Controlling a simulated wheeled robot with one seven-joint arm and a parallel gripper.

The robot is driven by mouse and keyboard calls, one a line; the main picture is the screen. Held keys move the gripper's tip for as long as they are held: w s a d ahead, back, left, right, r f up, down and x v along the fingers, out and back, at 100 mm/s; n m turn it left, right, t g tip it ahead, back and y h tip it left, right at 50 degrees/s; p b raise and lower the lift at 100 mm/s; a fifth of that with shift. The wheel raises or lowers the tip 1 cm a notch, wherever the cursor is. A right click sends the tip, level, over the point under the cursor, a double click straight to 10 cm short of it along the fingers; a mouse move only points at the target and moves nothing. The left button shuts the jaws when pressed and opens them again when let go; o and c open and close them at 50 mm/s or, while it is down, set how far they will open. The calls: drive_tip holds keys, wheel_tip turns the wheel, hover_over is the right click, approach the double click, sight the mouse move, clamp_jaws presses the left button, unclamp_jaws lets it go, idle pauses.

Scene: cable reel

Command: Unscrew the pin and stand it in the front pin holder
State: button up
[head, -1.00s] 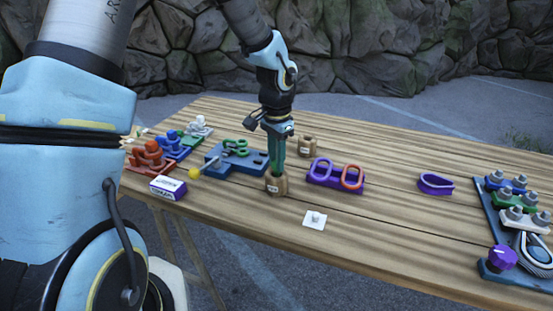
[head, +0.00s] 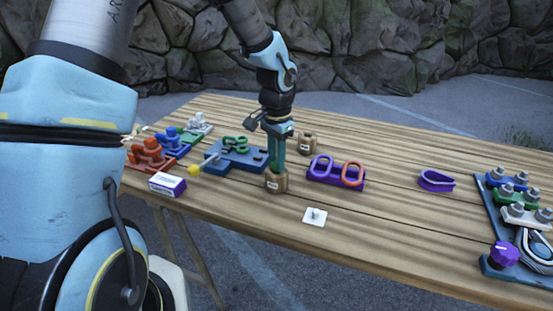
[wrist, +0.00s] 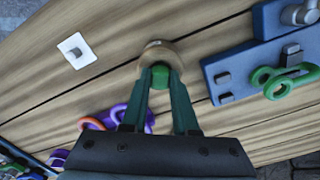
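The front pin holder (head: 276,183), a short tan cylinder with a white label, stands on the table below my gripper (head: 277,165). In the wrist view the round green head of the pin (wrist: 160,76) shows inside the rim of the holder (wrist: 153,51). My gripper's teal fingers (wrist: 161,80) sit on either side of the green head and appear to be shut on it. The pin's lower part is hidden in the holder. The green shackle (head: 235,145) lies on a blue block (head: 252,163) to the left; it also shows at right in the wrist view (wrist: 283,84).
A second tan holder (head: 308,143) stands behind. A purple block (head: 336,176) with purple and orange links is to the right. A white plate with a peg (head: 314,217) lies in front. The table's middle right is mostly clear.

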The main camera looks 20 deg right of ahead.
drive_tip(key=o, duration=0.5)
drive_tip(key=shift+r, duration=0.1)
wheel_tip(320, 180, up, 11)
drive_tip(key=b, duration=0.2)
drive_tip(key=s+a+f+n, duration=0.1)
drive_tip(key=a+n, duration=0.3)
drive_tip(key=a, duration=0.6)
drive_tip(key=s+a+f+n+t, duration=0.1)
drive_tip(key=a+n, duration=0.4)
drive_tip(key=a, duration=0.5)
drive_tip(key=s+a+f+n, duration=0.2)
drive_tip(key=a+n, duration=0.2)
drive_tip(key=a, duration=0.6)
drive_tip(key=shift+a+f+t, duration=0.1)
drive_tip(key=shift+f+t, duration=0.1)
drive_tip(key=shift+t, duration=0.1)
